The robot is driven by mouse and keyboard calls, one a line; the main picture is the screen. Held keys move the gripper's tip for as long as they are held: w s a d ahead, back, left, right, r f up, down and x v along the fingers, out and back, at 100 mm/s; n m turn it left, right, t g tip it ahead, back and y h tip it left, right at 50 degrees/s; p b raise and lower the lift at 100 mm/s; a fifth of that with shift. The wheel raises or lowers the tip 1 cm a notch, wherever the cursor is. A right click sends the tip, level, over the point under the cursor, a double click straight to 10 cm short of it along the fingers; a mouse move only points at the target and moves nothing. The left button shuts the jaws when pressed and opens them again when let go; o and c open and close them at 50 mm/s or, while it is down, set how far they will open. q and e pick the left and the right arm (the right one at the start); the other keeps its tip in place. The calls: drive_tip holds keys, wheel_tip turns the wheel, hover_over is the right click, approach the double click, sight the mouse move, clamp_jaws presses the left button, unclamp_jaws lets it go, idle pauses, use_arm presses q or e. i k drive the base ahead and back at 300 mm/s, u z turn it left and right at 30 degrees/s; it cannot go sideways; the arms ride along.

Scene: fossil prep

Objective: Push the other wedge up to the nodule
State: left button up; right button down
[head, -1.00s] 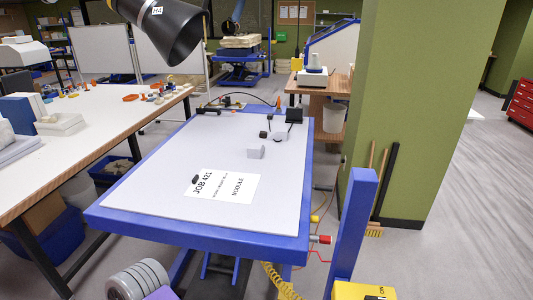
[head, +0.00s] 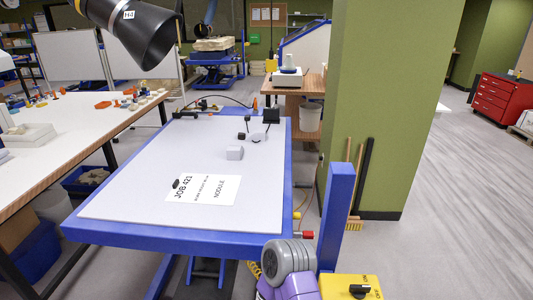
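A small grey block (head: 235,153), which looks like a wedge, sits on the white tabletop (head: 130,185). A pale rounded lump (head: 258,138), probably the nodule, lies behind it and to the right, with a visible gap between them. A small dark block (head: 242,136) stands close to the left of the lump; whether they touch I cannot tell. A black box-like piece (head: 272,115) stands behind. A white card (head: 203,190) marked JOB 421 and NODULE lies in front, with a small dark object (head: 176,184) on it. Neither of my grippers shows; only a grey and purple arm part of mine is at the bottom.
A blue rim (head: 160,238) edges the table. A black lamp hood (head: 145,40) hangs over the upper left. A blue post (head: 337,215) and a yellow switch box (head: 347,287) stand at the front right. A green pillar (head: 390,110) is beyond. The tabletop's left half is clear.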

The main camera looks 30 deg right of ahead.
sight(234, 152)
drive_tip(key=i, duration=0.95)
drive_tip(key=z, duration=0.3)
